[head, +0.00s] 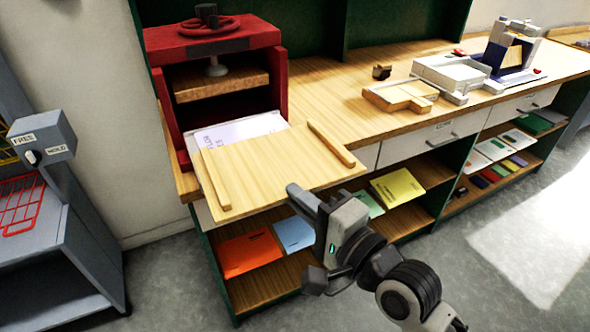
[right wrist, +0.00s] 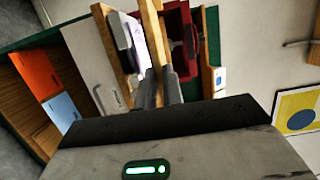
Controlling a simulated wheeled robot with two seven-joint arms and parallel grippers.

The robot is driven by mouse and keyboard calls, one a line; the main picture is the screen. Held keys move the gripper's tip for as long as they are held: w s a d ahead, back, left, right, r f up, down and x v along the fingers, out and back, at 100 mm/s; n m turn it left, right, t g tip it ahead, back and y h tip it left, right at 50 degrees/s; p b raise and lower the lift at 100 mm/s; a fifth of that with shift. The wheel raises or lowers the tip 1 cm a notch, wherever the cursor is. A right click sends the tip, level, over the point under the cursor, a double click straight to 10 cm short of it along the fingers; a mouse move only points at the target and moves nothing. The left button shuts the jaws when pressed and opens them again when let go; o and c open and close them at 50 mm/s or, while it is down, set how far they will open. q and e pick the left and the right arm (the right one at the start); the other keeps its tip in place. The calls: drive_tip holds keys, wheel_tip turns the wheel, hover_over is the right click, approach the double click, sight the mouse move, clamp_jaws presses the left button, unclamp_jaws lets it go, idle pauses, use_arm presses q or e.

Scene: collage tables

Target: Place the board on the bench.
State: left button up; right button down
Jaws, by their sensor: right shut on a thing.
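The board (head: 265,165) is a pale wooden panel with two raised strips, lying roughly flat at the bench's left end. Its near edge juts past the front of the bench (head: 345,110). My right gripper (head: 303,200) is shut on this near edge. In the right wrist view the board (right wrist: 152,25) shows edge-on between the two fingers (right wrist: 160,92), with a gap between it and the bench top. In the head view I cannot tell whether its far side touches anything. My left gripper is not in view.
A red press (head: 214,42) stands behind the board, with white printed paper (head: 240,131) partly under the board. Wooden and white blocks (head: 400,95) stand farther right. Shelves below hold coloured sheets (head: 250,253). A grey cabinet (head: 65,240) is at left. The bench middle is mostly clear.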

drive_tip(key=s+d+f+m+t+h, duration=0.1)
drive_tip(key=d+m+h, duration=0.3)
drive_tip(key=d, duration=0.4)
drive_tip(key=s+d+f+m+t+h, duration=0.2)
drive_tip(key=d+m+t+h, duration=0.1)
drive_tip(key=d+h, duration=0.4)
drive_tip(key=shift+s+d+f+m, duration=0.15)
drive_tip(key=shift+d+f+m, duration=0.2)
drive_tip(key=shift+d, duration=0.85)
